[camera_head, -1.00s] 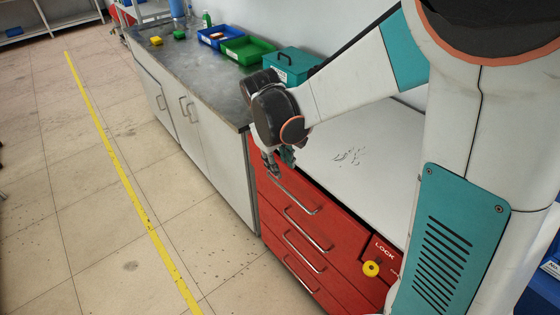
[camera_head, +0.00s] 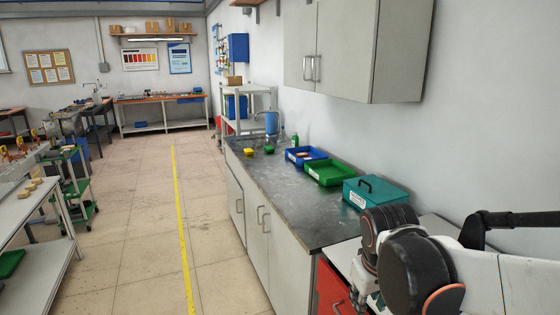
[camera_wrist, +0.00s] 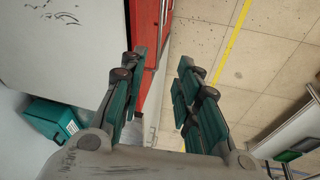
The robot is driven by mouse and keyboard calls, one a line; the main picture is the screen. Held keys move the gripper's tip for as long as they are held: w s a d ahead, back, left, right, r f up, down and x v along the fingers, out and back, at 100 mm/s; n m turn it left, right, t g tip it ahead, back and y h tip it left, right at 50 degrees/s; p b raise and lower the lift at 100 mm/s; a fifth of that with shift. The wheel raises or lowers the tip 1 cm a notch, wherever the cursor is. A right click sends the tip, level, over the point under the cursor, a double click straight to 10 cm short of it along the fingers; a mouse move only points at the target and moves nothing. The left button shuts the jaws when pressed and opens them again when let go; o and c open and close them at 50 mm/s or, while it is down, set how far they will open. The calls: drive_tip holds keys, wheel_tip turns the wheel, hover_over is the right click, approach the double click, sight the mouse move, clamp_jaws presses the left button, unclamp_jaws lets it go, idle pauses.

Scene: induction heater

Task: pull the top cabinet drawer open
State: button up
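The red cabinet (camera_head: 328,287) shows only partly at the bottom of the head view, with a bit of a metal handle (camera_head: 338,307). In the wrist view its red front (camera_wrist: 146,35) runs along the edge of the pale top, and a handle (camera_wrist: 163,12) shows near the upper edge. My gripper (camera_wrist: 155,70) is open, its two green-padded fingers apart with nothing seen held between them. It is at the cabinet's front edge; contact with a handle cannot be told. In the head view my wrist mostly hides the gripper and cabinet.
A grey counter (camera_head: 280,203) adjoins the cabinet, holding a teal box (camera_head: 370,193), a green bin (camera_head: 331,173) and a blue bin (camera_head: 305,156). A wall cupboard (camera_head: 345,50) hangs above. Floor with a yellow line (camera_head: 181,220) is clear on the left.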

drive_tip(key=s+d+r+m+t+y+b, duration=0.1)
drive_tip(key=s+r+m+t, duration=0.2)
drive_tip(key=s, duration=0.8)
drive_tip(key=shift+t, duration=0.5)
